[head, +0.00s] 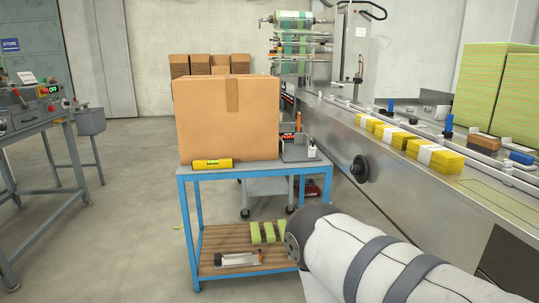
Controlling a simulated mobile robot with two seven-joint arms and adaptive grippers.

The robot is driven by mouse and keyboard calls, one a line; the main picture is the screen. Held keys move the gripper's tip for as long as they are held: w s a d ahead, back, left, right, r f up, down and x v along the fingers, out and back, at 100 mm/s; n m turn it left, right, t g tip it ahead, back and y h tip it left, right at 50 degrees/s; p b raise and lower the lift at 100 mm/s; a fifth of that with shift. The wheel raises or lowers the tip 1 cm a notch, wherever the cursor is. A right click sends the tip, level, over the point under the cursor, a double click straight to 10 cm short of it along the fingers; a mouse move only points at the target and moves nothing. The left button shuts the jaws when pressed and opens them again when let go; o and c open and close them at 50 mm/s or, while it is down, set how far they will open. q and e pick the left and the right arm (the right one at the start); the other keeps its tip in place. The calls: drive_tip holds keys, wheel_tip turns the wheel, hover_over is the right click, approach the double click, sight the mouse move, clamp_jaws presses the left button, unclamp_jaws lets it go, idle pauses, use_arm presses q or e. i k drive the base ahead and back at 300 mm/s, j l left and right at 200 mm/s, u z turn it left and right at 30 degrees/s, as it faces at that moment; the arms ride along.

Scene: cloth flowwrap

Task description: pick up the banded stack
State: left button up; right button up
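Yellow folded cloth stacks with white bands lie in a row on the metal conveyor (490,207) at the right. The nearest banded stack (445,160) is largest in view, with a white band across it. Another banded stack (397,137) lies behind it, and a farther one (368,123) beyond that. None of them is touched by an arm. My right arm comes in from the lower right, in front of the conveyor's near side; its gripper is not visible. My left arm and gripper are out of view.
A blue cart (228,174) holds a large cardboard box (225,120) and a small yellow item (212,164). Green cloths (268,232) lie on its lower shelf. Blue-topped posts (448,124) stand along the conveyor's far side. Green stacks (497,75) rise behind. Floor left of the cart is clear.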

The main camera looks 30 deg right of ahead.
sight(399, 138)
drive_tip(key=i+l+u, duration=0.2)
drive_tip(key=i+u, duration=0.15)
drive_tip(key=i, duration=0.3)
drive_tip(key=i+l+u, duration=0.35)
drive_tip(key=i, duration=0.25)
drive_tip(key=i+l+u, duration=0.35)
drive_tip(key=i+l, duration=0.2)
drive_tip(key=u, duration=5.3)
